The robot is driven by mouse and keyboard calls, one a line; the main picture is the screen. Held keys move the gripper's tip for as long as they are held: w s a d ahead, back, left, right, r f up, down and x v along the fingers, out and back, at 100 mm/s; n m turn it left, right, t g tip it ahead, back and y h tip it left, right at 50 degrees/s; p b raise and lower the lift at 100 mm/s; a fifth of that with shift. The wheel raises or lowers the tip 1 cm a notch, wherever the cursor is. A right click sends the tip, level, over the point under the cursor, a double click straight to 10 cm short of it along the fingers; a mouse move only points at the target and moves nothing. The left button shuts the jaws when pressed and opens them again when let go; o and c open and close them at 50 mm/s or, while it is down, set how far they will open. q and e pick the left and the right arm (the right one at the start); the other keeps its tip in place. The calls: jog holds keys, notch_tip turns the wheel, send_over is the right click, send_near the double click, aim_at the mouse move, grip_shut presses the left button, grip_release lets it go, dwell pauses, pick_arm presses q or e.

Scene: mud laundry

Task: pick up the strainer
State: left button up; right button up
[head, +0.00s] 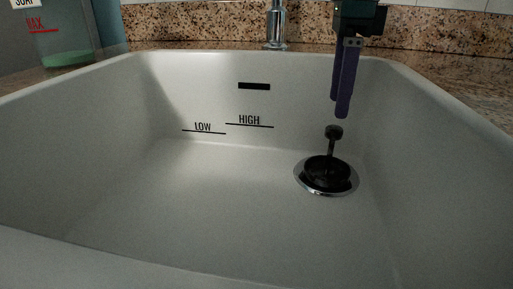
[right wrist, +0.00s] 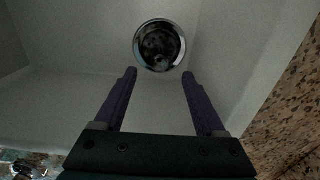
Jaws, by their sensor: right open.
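The strainer (head: 328,172) is black with a short upright stem and a round knob. It sits in the metal-rimmed drain on the sink floor, right of the middle. In the right wrist view the strainer (right wrist: 160,46) shows from above, beyond my fingertips. My right gripper (head: 343,108) points down above the strainer's knob, with a small gap between in the head view. In the right wrist view the right gripper (right wrist: 160,73) is open and empty, its two purple fingers apart. My left gripper is not in view.
The white sink (head: 220,215) has sloping walls around the strainer. A chrome faucet (head: 276,28) stands at the back. A speckled granite counter (head: 470,68) surrounds the basin. A soap container (head: 62,35) stands at the back left. The rest of the basin is empty.

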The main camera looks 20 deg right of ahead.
aim_at(332, 128)
jog(key=shift+w+f, duration=0.15)
jog(key=shift+f, duration=0.15)
jog(key=f, duration=0.2)
jog(key=f+b, duration=0.1)
jog(key=f, duration=0.1)
jog(key=shift+s+a+f, duration=0.2)
jog(key=f+b, duration=0.1)
jog(key=f, duration=0.2)
jog(key=f+b, duration=0.1)
jog(key=f, duration=0.1)
jog(key=shift+d+f+b, duration=0.15)
jog(key=shift+d+b, duration=0.1)
jog(key=shift+b, duration=0.1)
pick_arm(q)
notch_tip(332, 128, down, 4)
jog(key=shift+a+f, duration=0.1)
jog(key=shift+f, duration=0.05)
pick_arm(e)
jog(key=shift+c, duration=0.2)
grip_shut()
